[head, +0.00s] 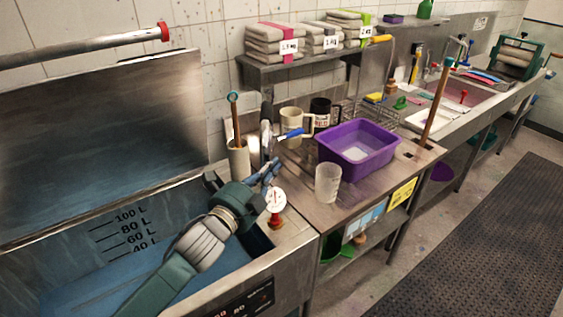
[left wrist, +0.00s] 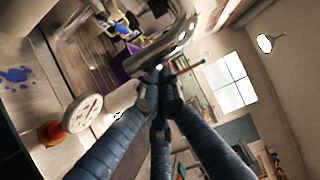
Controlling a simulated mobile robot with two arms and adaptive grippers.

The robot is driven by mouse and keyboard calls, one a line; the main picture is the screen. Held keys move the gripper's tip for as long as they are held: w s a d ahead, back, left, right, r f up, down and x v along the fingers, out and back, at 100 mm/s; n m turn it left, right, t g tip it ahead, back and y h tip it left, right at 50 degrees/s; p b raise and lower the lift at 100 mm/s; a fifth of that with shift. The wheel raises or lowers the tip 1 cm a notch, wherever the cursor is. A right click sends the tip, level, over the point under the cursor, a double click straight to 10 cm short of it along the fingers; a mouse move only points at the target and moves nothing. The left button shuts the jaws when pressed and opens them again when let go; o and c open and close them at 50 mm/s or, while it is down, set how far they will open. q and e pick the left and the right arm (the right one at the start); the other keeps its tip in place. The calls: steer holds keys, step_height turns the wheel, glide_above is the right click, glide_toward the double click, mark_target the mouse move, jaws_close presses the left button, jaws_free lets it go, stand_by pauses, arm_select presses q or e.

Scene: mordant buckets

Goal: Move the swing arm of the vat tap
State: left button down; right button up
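The vat (head: 160,90) is a large steel basin with litre marks at the left of the head view. The chrome vat tap (head: 266,135) stands at its right end with a blue-handled part beside it; my gripper partly hides its lower part. In the left wrist view the curved chrome swing arm (left wrist: 168,45) crosses just beyond my fingertips. My left gripper (head: 270,168) is at the tap, its blue-grey fingers (left wrist: 159,88) pointing at the pipe with tips close together. I cannot tell whether they touch or grip it. My right gripper is out of view.
A white dial (head: 275,199) on a red knob (head: 276,222) stands close by my left gripper. A beige pot (head: 238,158) with a stick, mugs (head: 291,122), a clear beaker (head: 328,184) and a purple tub (head: 358,148) crowd the steel counter to the right.

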arm_select(q)
steer(key=w+a, duration=0.2)
steer(key=a, duration=1.1)
steer(key=shift+w+a+p, duration=0.2)
steer(key=shift+a+p, duration=0.2)
steer(key=shift+p, duration=0.05)
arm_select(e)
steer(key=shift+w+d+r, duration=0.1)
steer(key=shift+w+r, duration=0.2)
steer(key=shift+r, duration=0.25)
arm_select(q)
steer(key=shift+f, duration=0.1)
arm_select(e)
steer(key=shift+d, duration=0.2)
